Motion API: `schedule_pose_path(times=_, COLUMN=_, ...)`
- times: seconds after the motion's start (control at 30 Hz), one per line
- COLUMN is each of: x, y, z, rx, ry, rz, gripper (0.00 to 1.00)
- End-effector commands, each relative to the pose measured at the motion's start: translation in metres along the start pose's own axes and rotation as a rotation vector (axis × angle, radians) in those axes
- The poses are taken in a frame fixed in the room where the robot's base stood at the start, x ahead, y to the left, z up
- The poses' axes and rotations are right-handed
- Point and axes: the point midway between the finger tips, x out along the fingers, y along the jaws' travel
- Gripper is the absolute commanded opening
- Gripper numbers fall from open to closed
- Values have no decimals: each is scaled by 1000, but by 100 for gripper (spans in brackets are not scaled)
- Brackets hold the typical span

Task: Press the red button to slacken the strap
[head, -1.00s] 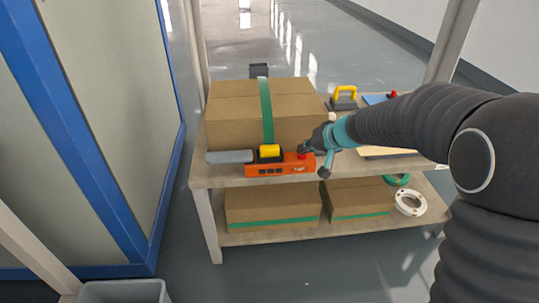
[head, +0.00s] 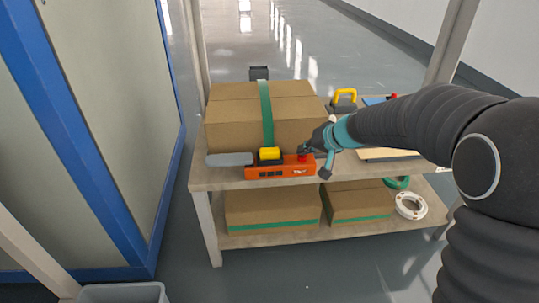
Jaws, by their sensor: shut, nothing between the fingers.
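The orange strapping tool (head: 265,173) lies on the upper shelf in front of a cardboard box (head: 240,127). It has a grey handle at its left and a yellow part (head: 269,154) on top. The red button (head: 304,158) is at the tool's right end. A green strap (head: 266,112) runs over the box down to the tool. My gripper (head: 304,149) is shut and empty, with its tip at the red button, partly covering it. I cannot tell whether it touches or presses the button.
The wooden shelf (head: 200,177) carries a yellow-handled tool (head: 345,95) at the right. Below are two boxes (head: 272,206) with green straps and a white ring (head: 410,205). A blue-framed panel (head: 150,120) stands left. A grey bin (head: 122,291) is at the bottom left.

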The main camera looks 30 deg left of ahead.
Motion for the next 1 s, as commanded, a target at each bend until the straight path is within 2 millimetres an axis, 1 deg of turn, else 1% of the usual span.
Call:
schedule_pose_path(times=0.7, x=-41, y=-30, z=-30, rx=0, ry=2, rz=0, gripper=0)
schedule_pose_path(times=1.0, x=-41, y=-30, z=-30, rx=0, ry=1, rz=0, gripper=0)
